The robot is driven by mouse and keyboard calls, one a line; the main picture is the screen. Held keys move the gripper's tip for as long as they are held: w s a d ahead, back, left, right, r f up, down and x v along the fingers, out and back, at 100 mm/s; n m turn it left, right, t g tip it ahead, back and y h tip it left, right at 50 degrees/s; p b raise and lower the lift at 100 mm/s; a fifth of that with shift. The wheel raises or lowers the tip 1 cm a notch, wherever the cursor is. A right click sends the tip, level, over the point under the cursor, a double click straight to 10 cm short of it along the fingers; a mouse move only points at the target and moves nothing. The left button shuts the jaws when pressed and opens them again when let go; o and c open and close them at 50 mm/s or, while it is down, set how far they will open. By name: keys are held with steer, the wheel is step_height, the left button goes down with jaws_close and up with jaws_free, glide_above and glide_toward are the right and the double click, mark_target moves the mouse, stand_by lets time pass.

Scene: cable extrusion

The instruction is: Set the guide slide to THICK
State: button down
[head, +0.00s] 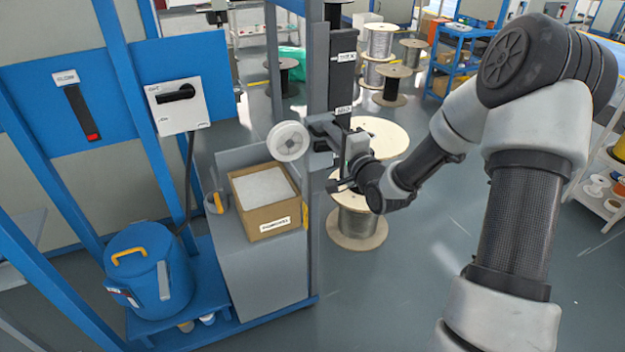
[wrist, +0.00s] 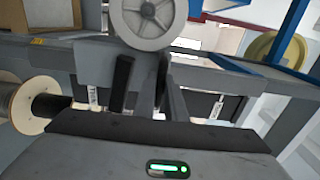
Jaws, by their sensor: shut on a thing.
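The guide slide is a grey carriage (head: 322,122) with a white guide wheel (head: 290,141), on a dark vertical track (head: 342,85) on the grey post. The carriage is low, below the upper label (head: 344,57). My gripper (head: 342,163) is at the carriage, right of the wheel, and shut on it. In the wrist view, the fingers (wrist: 143,92) stand just below the wheel (wrist: 149,18). The exact grip point is partly hidden.
An open cardboard box (head: 268,203) stands on the grey cabinet under the wheel. A blue bucket (head: 148,270) is at lower left. A slot lever (head: 82,112) and a rotary switch (head: 178,104) are on the blue frame. Cable spools (head: 358,222) stand behind my arm.

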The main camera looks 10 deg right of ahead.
step_height(320, 180, up, 19)
steer(key=p, duration=1.2)
steer(key=shift+f, duration=0.2)
steer(key=c, duration=2.3)
jaws_free()
steer(key=shift+r, duration=0.1)
steer(key=o, duration=0.6)
steer(key=shift+f, duration=0.2)
steer(key=v, duration=0.8)
